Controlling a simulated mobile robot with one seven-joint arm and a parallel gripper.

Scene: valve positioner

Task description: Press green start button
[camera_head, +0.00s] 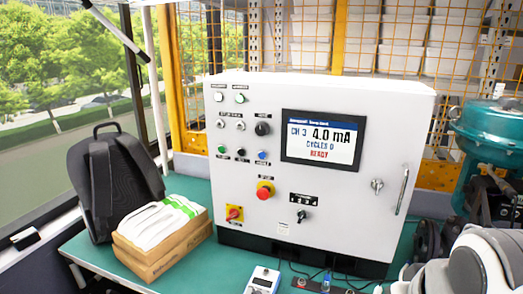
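A white control cabinet (245,200) stands upright on a green bench. A small green button (222,149) sits at the left end of a row on its front, beside a black button (241,152) and a blue button (262,155). Higher up are a white round fitting (218,97) and a green round fitting (240,98). The labels are too small to read. The screen (321,139) shows "CH 3", "4.0 mA", "CYCLES 0" and "READY". My arm's pale links show at the bottom right, apart from the button in the picture. My gripper's fingers are not visible.
A red mushroom button on yellow (265,191) and a red-yellow rotary switch (234,213) are lower on the panel. A door handle (402,191) sticks out at right. A backpack (118,185) and cardboard box (165,250) stand left. A handheld meter (263,281) lies in front.

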